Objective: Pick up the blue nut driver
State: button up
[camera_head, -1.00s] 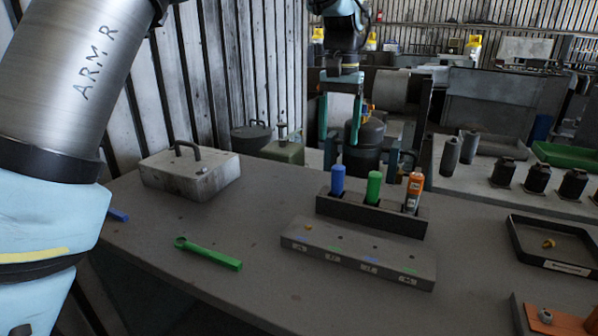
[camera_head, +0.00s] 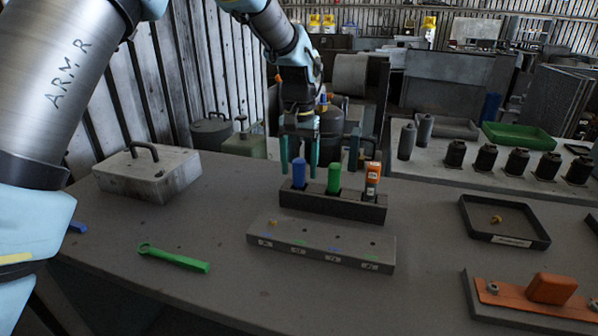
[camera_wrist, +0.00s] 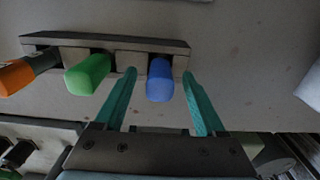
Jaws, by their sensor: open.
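The blue nut driver (camera_head: 299,173) stands upright in the left slot of a dark holder block (camera_head: 345,208), its handle showing above the block. In the wrist view its blue handle (camera_wrist: 160,80) lies between the two teal fingers. My gripper (camera_head: 299,158) is open at the holder, with one finger on each side of the blue handle. I see no clear contact between the fingers and the handle. The shaft is hidden in the holder.
A green-handled driver (camera_head: 334,178) and an orange one (camera_head: 372,182) stand to the right in the same holder. A labelled grey block (camera_head: 320,246) lies in front. A green wrench (camera_head: 174,258), a grey case (camera_head: 147,175) and a black tray (camera_head: 504,222) are on the table.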

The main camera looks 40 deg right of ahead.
jog(key=shift+c, duration=0.4)
grip_shut()
dwell(0.4)
